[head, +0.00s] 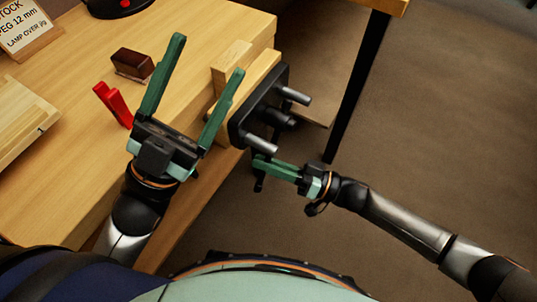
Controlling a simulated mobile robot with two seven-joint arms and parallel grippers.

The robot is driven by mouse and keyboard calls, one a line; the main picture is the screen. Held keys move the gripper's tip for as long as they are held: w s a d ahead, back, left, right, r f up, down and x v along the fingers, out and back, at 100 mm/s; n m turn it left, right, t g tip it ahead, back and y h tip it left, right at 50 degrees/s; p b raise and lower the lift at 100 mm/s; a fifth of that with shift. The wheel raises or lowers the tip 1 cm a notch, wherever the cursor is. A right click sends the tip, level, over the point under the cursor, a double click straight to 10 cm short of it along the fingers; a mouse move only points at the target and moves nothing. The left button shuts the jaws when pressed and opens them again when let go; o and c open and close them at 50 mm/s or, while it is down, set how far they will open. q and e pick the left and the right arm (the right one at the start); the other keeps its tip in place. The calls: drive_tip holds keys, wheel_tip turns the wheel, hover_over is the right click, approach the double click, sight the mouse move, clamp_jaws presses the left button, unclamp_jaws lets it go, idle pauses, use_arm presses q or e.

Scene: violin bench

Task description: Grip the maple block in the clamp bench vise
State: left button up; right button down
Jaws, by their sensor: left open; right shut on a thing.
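The vise (262,108) is on the bench's right edge, with a black front plate, metal rods and a wooden jaw lining. A pale wood block, apparently the maple block (231,58), stands between the bench edge and that lining. Whether the jaws press on it I cannot tell. My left gripper (207,58) is open and empty, its fingers spread above the bench just left of the block, one finger crossing in front of the vise's wood. My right gripper (262,165) is shut on the dark vise handle (258,184), below the front plate; the grasp is partly hidden.
A red tool (114,104) and a dark brown block (132,64) lie on the bench (75,75) left of my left gripper. A wooden board (22,122) is at the far left. A sign (27,27) and a black round base stand behind. Open floor lies right.

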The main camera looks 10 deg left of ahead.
drive_tip(key=shift+s, duration=0.2)
use_arm(q)
drive_tip(key=shift+w+a+f+n+y, duration=0.1)
drive_tip(key=shift+w+f+n+y, duration=0.6)
drive_tip(key=shift+w+f+y, duration=0.15)
drive_tip(key=shift+s+r, duration=0.15)
use_arm(e)
drive_tip(key=c, duration=0.8)
unclamp_jaws()
drive_tip(key=shift+r, duration=0.1)
drive_tip(key=shift+c, duration=0.2)
drive_tip(key=shift+d, duration=0.1)
use_arm(q)
drive_tip(key=w+f+n+y+p, duration=0.1)
drive_tip(key=w+f+n+y, duration=0.2)
drive_tip(key=f+y, duration=0.1)
drive_tip(key=shift+w+a+f+g, duration=0.25)
drive_tip(key=shift+f+g, duration=0.15)
drive_tip(key=shift+f, duration=0.1)
use_arm(e)
drive_tip(key=s+d+f, duration=0.1)
drive_tip(key=d+f, duration=0.1)
drive_tip(key=d, duration=1)
drive_tip(key=shift+s, duration=0.3)
